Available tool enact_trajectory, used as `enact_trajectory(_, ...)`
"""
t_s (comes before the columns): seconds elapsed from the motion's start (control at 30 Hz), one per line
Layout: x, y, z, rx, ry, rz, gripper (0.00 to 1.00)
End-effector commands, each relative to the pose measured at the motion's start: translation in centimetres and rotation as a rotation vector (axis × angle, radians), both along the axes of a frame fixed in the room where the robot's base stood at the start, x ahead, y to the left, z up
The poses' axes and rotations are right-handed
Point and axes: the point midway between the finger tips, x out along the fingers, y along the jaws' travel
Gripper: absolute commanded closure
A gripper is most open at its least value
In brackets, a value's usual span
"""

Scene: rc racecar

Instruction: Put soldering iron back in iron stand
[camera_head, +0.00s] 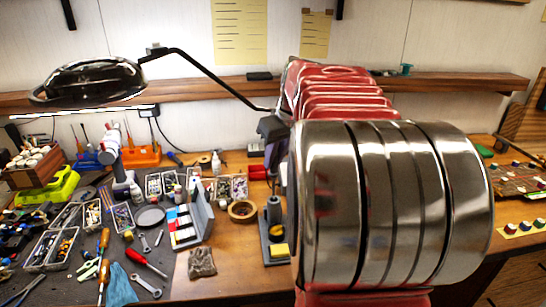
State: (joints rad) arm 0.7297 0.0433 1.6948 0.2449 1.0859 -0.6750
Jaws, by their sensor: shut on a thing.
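The iron stand (275,236) is on the bench just left of my large chrome and red arm. It has a grey base, an upright dark holder and a yellow sponge at the front. My arm hides part of its right side. My gripper (274,152) shows only as a dark part at the left edge of my arm, above and behind the stand in the picture. Its fingertips are hard to make out. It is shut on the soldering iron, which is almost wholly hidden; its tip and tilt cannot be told.
A black lamp (88,82) reaches over the crowded left of the bench. A steel-wool-like lump (202,263) lies in front. Bare wood shows between the case and the stand.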

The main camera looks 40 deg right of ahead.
Motion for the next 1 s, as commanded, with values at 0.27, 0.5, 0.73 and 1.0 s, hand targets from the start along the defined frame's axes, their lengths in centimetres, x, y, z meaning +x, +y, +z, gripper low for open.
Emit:
enact_trajectory(0.27,0.0,0.0,-0.6,0.0,0.0,0.0,1.0)
enact_trajectory(0.5,0.0,0.0,-1.1,0.0,0.0,0.0,1.0)
enact_trajectory(0.73,0.0,0.0,-1.6,0.001,0.0,0.001,1.0)
enact_trajectory(1.0,0.0,0.1,-2.2,0.0,0.0,0.001,1.0)
